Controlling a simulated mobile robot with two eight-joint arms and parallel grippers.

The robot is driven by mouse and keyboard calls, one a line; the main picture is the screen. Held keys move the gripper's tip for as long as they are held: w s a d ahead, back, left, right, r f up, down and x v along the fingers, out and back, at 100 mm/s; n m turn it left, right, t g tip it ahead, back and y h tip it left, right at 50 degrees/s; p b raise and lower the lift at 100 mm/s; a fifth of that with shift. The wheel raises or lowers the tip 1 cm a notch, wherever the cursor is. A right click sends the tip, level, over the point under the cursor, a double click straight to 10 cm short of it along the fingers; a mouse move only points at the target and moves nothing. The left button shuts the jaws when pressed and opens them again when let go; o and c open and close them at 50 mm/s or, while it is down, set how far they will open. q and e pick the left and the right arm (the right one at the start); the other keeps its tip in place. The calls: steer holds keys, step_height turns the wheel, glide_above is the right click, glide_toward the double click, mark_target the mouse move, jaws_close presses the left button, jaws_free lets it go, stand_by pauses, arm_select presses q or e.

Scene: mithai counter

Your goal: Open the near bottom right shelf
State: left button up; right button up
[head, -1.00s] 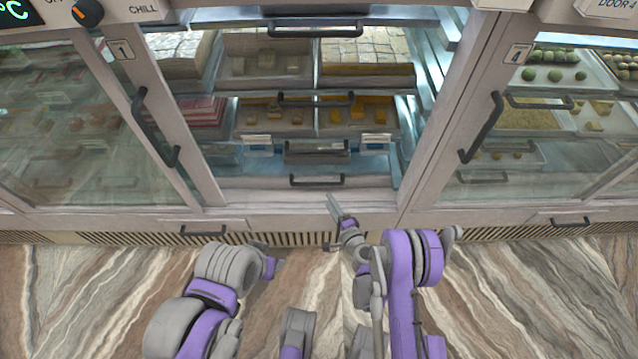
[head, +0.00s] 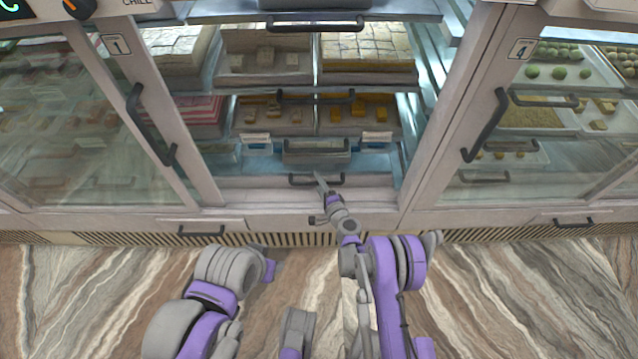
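The cabinet's middle bay is open in front of me, with stacked pull-out shelves that have dark bar handles. The lowest shelf front (head: 250,183) is a pale panel with a dark handle (head: 300,180); it looks pushed in. My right gripper (head: 321,184) reaches up to this handle, its slim grey fingers at or just in front of the bar. I cannot tell whether they touch it or how far apart they are. My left arm is bent low at the left, and its gripper does not show.
Above are a grey-fronted shelf (head: 317,158) and a shelf of orange sweets (head: 317,125). Glass doors with handles stand left (head: 70,150) and right (head: 560,150). Low handles (head: 201,232) sit under the doors. The marbled floor (head: 520,300) in front is clear.

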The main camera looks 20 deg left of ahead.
jaws_close()
stand_by(1.3)
